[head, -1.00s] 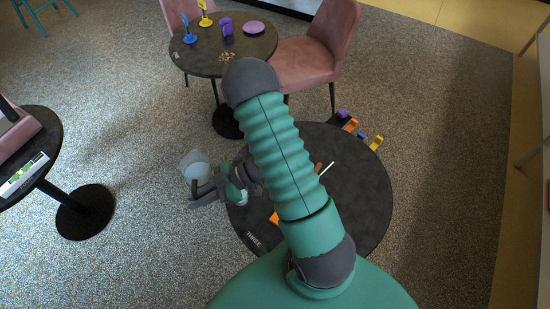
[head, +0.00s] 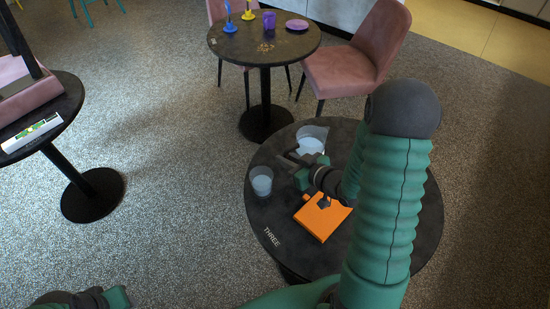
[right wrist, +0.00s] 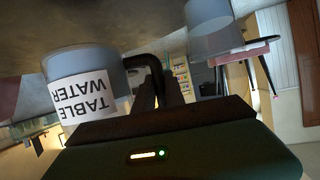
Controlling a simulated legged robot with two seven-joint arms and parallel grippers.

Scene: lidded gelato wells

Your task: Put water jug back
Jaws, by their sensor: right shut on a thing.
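The water jug (head: 312,138) is a clear vessel with pale water and shows at the back left part of the dark round table marked THREE (head: 262,220). My right gripper (head: 297,163) is shut on its dark handle. In the right wrist view the jug (right wrist: 75,70) appears upside down with a TABLE WATER label, its handle between my fingers (right wrist: 157,95). I cannot tell whether its base touches the table. A glass of water (head: 261,182) stands at the table's left edge. Part of my left arm (head: 95,298) shows at the bottom left; its jaws are unclear.
An orange flat object (head: 322,216) lies on table THREE under my right arm, which hides the table's right part. Behind is another round table (head: 290,45) with a purple cup (head: 269,20) and pink chairs (head: 350,70). A third table (head: 65,105) stands left.

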